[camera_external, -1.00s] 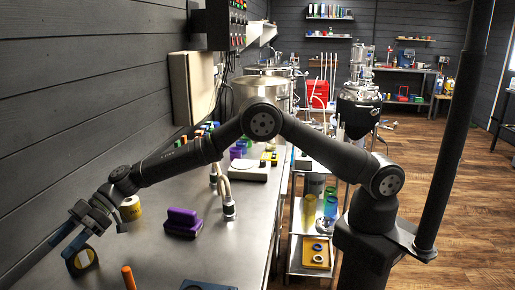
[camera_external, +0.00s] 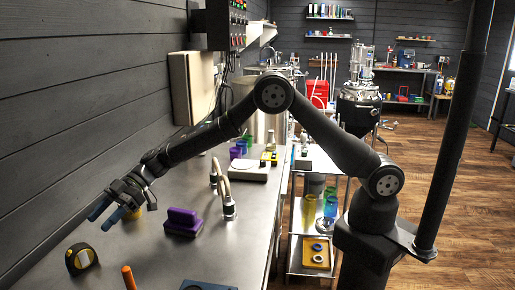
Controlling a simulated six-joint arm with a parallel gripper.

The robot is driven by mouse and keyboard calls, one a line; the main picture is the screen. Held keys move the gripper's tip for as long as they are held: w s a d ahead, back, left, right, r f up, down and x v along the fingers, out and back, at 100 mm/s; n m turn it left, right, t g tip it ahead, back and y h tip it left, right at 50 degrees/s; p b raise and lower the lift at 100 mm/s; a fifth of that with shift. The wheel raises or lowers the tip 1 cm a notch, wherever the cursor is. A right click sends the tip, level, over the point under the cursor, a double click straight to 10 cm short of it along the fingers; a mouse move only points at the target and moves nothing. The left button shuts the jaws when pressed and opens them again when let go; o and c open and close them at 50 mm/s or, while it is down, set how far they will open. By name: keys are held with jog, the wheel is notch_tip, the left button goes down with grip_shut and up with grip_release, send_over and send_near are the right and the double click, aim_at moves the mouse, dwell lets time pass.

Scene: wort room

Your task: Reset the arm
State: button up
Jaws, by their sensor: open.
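My gripper (camera_external: 106,215) hangs above the left part of the steel bench (camera_external: 185,262), with its blue-tipped fingers apart and nothing between them. It points down and to the left. A black and yellow tape measure (camera_external: 81,258) stands on the bench below and to the left of the fingers, clear of them. A yellow roll (camera_external: 134,213) is mostly hidden behind my gripper.
A purple block (camera_external: 182,221) lies on the bench right of my gripper, with curved hoses on metal fittings (camera_external: 228,208) beyond it. An orange stick (camera_external: 128,278) stands at the front edge. A cart (camera_external: 312,268) with cylinders stands to the right.

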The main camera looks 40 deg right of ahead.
aim_at(79, 246)
jog(key=x, duration=1.2)
jog(key=shift+s+d+f, duration=0.1)
jog(key=shift+f, duration=0.1)
jog(key=r, duration=0.5)
jog(key=shift+w+d+r, duration=0.15)
jog(key=shift+w+d, duration=0.2)
jog(key=shift+w, duration=0.05)
jog(key=w+d+r+m+t, duration=0.1)
jog(key=w+d+r, duration=0.4)
jog(key=d, duration=0.4)
jog(key=w+d+r+m+t, duration=0.1)
jog(key=w+d+r, duration=0.2)
jog(key=w+d, duration=0.5)
jog(key=d+f+m+t, duration=0.1)
jog(key=d+m+t, duration=0.6)
jog(key=d, duration=2.5)
jog(key=shift+s+d+f+t, duration=0.15)
jog(key=shift+s+f+t, duration=0.1)
jog(key=shift+f+t, duration=0.2)
